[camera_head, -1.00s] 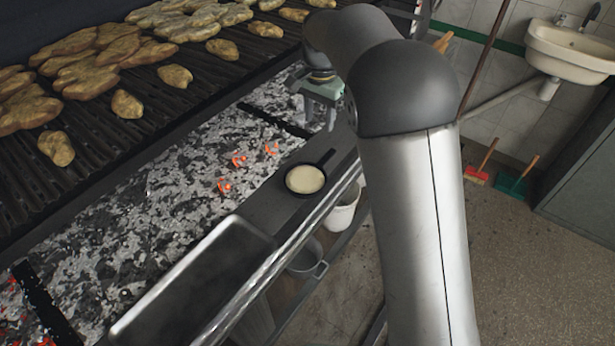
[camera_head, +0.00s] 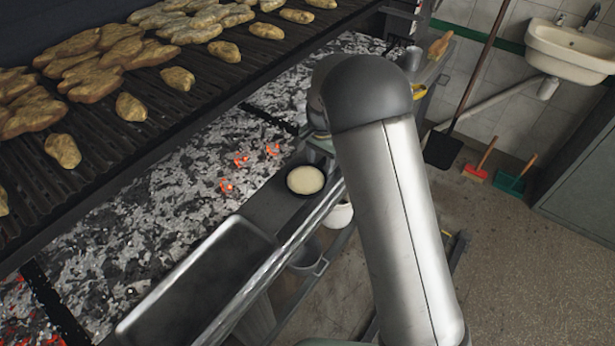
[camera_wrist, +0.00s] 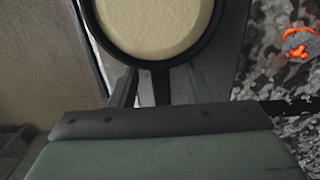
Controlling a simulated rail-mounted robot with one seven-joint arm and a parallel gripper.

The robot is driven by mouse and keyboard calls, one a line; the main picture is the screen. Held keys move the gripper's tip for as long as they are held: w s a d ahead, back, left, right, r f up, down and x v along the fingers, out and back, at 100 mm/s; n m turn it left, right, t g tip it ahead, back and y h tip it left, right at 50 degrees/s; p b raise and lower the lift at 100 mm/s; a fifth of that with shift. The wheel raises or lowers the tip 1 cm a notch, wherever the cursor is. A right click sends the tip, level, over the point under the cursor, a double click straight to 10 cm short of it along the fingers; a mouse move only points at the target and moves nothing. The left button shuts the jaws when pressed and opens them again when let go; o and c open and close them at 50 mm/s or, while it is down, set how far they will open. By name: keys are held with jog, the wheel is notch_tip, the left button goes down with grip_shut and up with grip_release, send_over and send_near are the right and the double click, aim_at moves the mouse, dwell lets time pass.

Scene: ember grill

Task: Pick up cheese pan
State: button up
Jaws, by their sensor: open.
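The cheese pan (camera_head: 305,180) is a small round black pan with pale cheese in it. It sits on the dark ledge at the front of the grill; its handle is hidden behind my arm in the head view. In the wrist view the pan (camera_wrist: 155,25) fills the top, and its handle (camera_wrist: 161,86) runs down between my two fingers. My gripper (camera_wrist: 158,88) is open, with one finger on each side of the handle and a gap to both.
Glowing coals and ash (camera_head: 200,190) lie behind the ledge. The grill grate (camera_head: 140,80) with several pieces of meat is above them. A metal tray (camera_head: 195,285) lies left of the pan. A front rail (camera_head: 290,255) runs along the ledge, with buckets (camera_head: 305,258) below.

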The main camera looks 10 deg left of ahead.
jog(key=shift+f, duration=0.1)
jog(key=shift+c, duration=0.3)
grip_shut()
